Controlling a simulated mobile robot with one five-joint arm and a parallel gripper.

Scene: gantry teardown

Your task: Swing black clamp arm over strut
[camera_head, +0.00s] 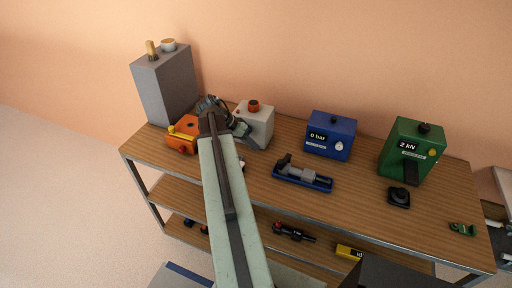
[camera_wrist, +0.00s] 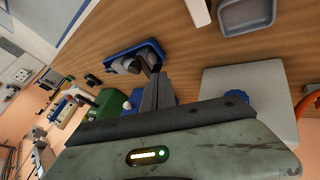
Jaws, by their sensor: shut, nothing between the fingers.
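A small blue-based fixture (camera_head: 302,180) sits on the wooden bench top, right of my arm in the head view. A grey strut (camera_head: 303,173) lies along it, and a dark upright piece (camera_head: 284,161) at its left end looks like the black clamp arm. In the wrist view the blue fixture (camera_wrist: 123,60) is just beyond my fingertips, with the grey strut (camera_wrist: 122,64) on it and the dark piece partly behind the fingers. My gripper (camera_wrist: 157,88) is shut and empty. I cannot tell whether it touches the clamp.
An orange unit (camera_head: 184,133) and a pale box with a red knob (camera_head: 256,122) stand near my arm. A blue gauge box (camera_head: 330,136) and a green gauge box (camera_head: 411,150) stand behind and right. Bench top before the fixture is clear.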

